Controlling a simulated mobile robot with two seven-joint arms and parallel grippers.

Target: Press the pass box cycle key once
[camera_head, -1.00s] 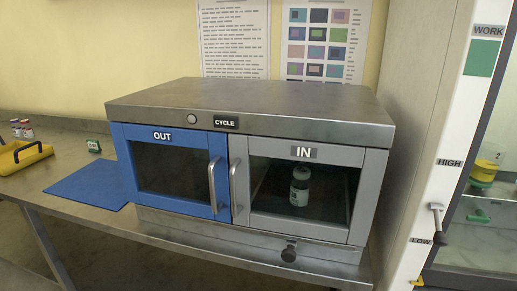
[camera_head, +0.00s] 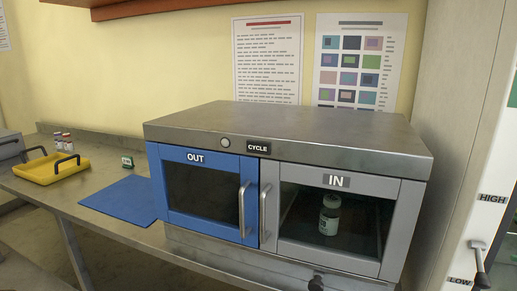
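The pass box (camera_head: 285,122) is a steel cabinet on the bench. It has a blue door (camera_head: 203,193) marked OUT on the left and a grey door (camera_head: 331,251) marked IN on the right, both shut. The cycle key is a small round pale button (camera_head: 225,142) on the front top edge, just left of the black CYCLE label (camera_head: 258,147). A bottle (camera_head: 329,214) with a pale cap stands inside behind the IN window. Neither of my grippers shows in the head view.
A tall cabinet with a lever (camera_head: 478,262) stands close on the right.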

